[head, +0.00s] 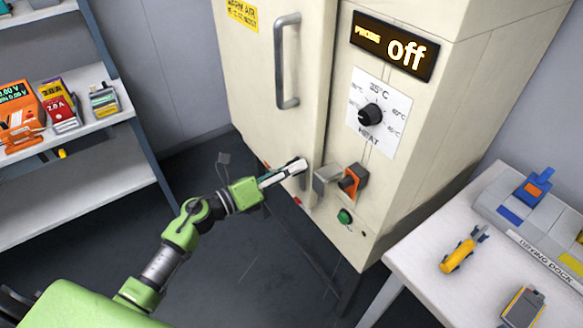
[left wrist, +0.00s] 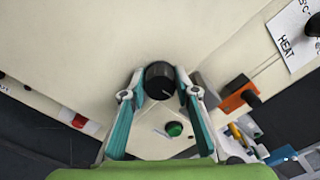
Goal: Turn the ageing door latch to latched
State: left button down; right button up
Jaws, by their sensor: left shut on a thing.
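The pale ageing cabinet has a door (head: 258,75) with a long grey handle (head: 287,60). My left gripper (head: 297,167) is at the lower part of the door, near its right edge. In the left wrist view my left gripper (left wrist: 160,82) has its two fingers on either side of a round black knob (left wrist: 160,76), shut on it. I take this knob to be the door latch. A thin pale line marks its face, slanting to the lower right. In the head view the gripper hides the knob. My right gripper is not in view.
Right of the gripper are a grey bracket (head: 326,178), an orange piece (head: 352,180) and a green button (head: 344,216). Above are the heat dial (head: 370,115) and a display (head: 394,46) reading off. A white table (head: 412,255) stands right, shelves (head: 85,130) left.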

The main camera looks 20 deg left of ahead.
pick_arm(q)
jog(key=n+p, duration=0.2)
jog(key=n, duration=0.1)
jog(key=shift+n, duration=0.3)
jog(key=n+p, duration=0.3)
jog(key=n, duration=0.2)
jog(key=shift+s, duration=0.1)
jog(key=n+p, duration=0.2)
jog(key=n, duration=0.3)
jog(key=n+p, duration=0.1)
jog(key=n, duration=0.2)
jog(key=shift+f+n+p, duration=0.1)
jog(key=shift+n+p, duration=0.2)
jog(key=shift+p, duration=0.05)
jog(key=shift+d, duration=0.1)
jog(key=shift+n, duration=0.4)
